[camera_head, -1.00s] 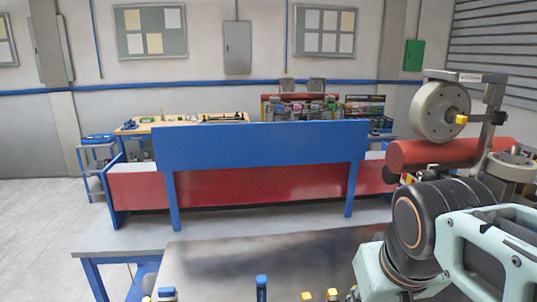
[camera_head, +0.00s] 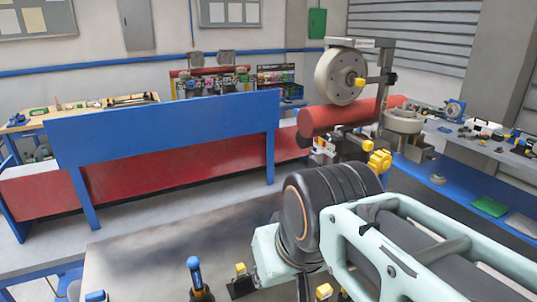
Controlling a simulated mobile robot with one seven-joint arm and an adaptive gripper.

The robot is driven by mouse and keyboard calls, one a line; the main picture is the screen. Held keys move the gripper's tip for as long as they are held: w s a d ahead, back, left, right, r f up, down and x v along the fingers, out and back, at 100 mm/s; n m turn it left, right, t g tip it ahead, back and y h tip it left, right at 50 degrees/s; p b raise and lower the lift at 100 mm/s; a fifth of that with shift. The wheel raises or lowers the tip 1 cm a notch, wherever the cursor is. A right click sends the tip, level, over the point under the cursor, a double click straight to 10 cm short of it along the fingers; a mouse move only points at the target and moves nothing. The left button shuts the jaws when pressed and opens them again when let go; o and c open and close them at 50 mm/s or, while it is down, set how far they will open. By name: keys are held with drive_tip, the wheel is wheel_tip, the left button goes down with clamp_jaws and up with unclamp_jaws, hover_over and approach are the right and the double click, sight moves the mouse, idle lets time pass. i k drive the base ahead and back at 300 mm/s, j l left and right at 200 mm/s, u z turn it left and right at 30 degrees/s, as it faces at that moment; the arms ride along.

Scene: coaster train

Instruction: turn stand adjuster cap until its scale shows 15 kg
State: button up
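A test stand (camera_head: 378,62) with a large grey wheel (camera_head: 340,76) stands over a red cylinder (camera_head: 335,117) at the upper right. I cannot tell for certain which part is the adjuster cap. No kilogram scale can be read at this size. My gripper is not in view.
A mint frame (camera_head: 400,262) with a black wheel (camera_head: 335,205) fills the lower right foreground. A blue-topped item (camera_head: 195,275) stands at the near bench edge. A blue panel (camera_head: 160,130) rises behind. The grey bench top (camera_head: 150,240) is clear at left.

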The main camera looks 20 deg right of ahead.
sight(380, 161)
drive_tip(key=z, duration=0.9)
drive_tip(key=k+j+z, duration=0.35)
drive_tip(key=k+j, duration=0.4)
drive_tip(key=i+l, duration=0.25)
drive_tip(key=l, duration=0.15)
drive_tip(key=i+l, duration=0.3)
drive_tip(key=l+z, duration=0.05)
drive_tip(key=l, duration=0.05)
